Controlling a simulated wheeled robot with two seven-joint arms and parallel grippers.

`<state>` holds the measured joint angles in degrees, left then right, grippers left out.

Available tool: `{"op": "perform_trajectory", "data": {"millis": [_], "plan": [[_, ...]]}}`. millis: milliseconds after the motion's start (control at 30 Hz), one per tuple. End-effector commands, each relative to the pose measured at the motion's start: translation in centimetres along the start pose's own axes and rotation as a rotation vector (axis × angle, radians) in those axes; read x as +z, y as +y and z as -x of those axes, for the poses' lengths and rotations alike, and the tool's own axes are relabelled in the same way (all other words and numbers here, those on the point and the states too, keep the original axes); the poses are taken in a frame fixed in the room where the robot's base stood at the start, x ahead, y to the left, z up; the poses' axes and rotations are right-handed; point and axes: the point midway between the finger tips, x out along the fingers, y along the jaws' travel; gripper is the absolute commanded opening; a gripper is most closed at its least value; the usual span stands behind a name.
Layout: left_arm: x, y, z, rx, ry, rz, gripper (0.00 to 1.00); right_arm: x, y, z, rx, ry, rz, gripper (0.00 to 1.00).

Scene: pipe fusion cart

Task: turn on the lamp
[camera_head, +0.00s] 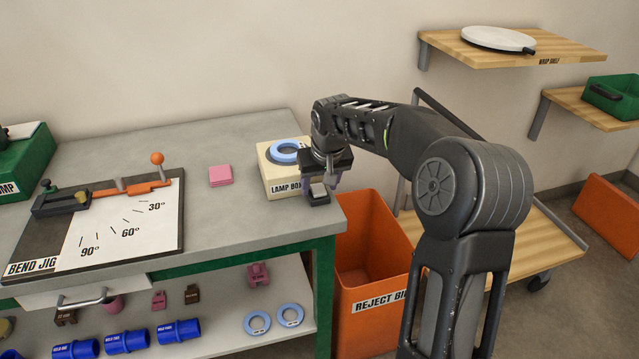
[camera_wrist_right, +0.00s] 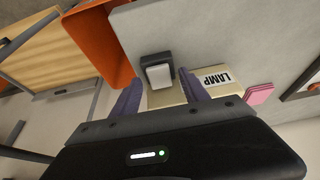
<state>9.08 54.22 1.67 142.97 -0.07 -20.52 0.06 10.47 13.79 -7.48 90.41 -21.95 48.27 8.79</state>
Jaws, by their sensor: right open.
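The cream lamp box (camera_head: 272,180), labelled "LAMP BO…" with the rest covered, stands near the right end of the bench. A pale blue ring (camera_head: 284,157) sits on its top. A dark switch with a pale rocker (camera_head: 318,192) is beside the box near the bench corner; the rocker (camera_wrist_right: 159,76) also shows in the wrist view. My right gripper (camera_head: 320,182) is open and empty, pointing down over the switch, its fingers (camera_wrist_right: 160,92) to either side of the rocker in the wrist view. I cannot tell whether they touch it. My left gripper is out of view.
An orange reject bin (camera_head: 368,262) stands right of the bench, below my right arm. A pink block (camera_head: 220,175) and the bend jig (camera_head: 120,225) with its orange handle lie left of the lamp box. The bench top (camera_head: 235,220) between them is clear.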

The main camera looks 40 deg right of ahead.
Motion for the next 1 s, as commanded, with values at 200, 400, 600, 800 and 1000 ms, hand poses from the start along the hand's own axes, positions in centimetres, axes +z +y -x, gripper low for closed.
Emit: {"op": "perform_trajectory", "data": {"millis": [200, 400, 600, 800, 1000], "plan": [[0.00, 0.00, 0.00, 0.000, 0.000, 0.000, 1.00, 0.01, 0.00, 0.03, 0.000, 0.000, 0.000, 0.41], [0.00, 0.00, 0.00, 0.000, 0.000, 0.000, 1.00, 0.00, 0.00, 0.04, 0.000, 0.000, 0.000, 0.25], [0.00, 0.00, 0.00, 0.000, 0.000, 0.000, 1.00, 0.00, 0.00, 0.05, 0.000, 0.000, 0.000, 0.09], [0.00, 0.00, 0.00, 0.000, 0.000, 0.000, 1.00, 0.00, 0.00, 0.05, 0.000, 0.000, 0.000, 0.00], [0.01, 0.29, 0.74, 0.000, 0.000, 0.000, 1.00, -0.17, 0.01, 0.28, 0.001, -0.015, 0.000, 0.00]]}}
